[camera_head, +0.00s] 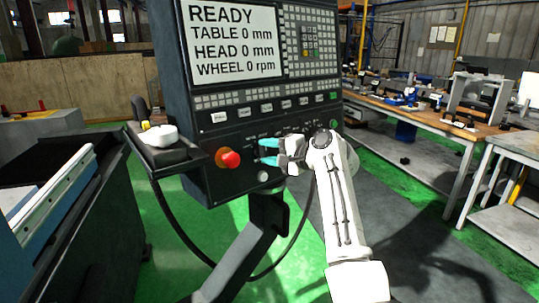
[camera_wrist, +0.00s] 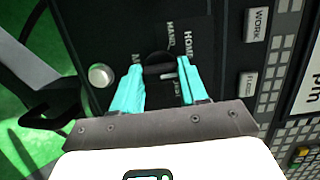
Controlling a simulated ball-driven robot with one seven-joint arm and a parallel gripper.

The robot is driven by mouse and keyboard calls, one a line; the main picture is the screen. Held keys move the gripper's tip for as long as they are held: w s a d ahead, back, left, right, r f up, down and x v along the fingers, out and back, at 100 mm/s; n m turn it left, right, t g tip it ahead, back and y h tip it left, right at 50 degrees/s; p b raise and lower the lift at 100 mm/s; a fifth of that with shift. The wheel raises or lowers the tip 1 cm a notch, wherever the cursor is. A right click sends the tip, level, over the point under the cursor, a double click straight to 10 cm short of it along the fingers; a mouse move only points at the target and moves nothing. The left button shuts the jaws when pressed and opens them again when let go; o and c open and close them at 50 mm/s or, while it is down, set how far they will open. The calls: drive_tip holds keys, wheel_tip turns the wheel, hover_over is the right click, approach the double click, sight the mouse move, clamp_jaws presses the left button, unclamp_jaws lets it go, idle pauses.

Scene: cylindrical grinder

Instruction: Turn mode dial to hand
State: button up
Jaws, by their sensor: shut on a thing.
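The mode dial (camera_wrist: 158,62) is a dark round knob on the control panel in the wrist view. Labels around it include HAND and HOME; others are partly covered. A short light mark shows near the dial's lower edge. My gripper (camera_wrist: 159,68) has its teal fingers on either side of the dial, shut on it. In the head view my gripper (camera_head: 265,151) reaches the lower part of the black control panel (camera_head: 218,140) from the right. The dial is hidden there by the fingers.
A red emergency stop button (camera_head: 230,159) sits left of my gripper, and a pale round button (camera_head: 263,176) below it. A row of labelled buttons (camera_head: 262,107) runs above. A side tray with a white handheld unit (camera_head: 158,136) juts out left. A workbench (camera_head: 430,118) stands right.

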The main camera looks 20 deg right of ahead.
drive_tip(key=n+h, duration=0.1)
drive_tip(key=n, duration=0.5)
drive_tip(key=shift+f+g+b, duration=0.1)
drive_tip(key=shift+g+b, duration=0.3)
drive_tip(key=n+h, duration=0.1)
drive_tip(key=n, duration=0.3)
drive_tip(key=shift+n, duration=0.3)
drive_tip(key=shift+h, duration=0.3)
drive_tip(key=o, duration=1.1)
drive_tip(key=b+v, duration=0.1)
drive_tip(key=v, duration=1)
drive_tip(key=shift+w+b, duration=0.1)
drive_tip(key=shift+b, duration=0.2)
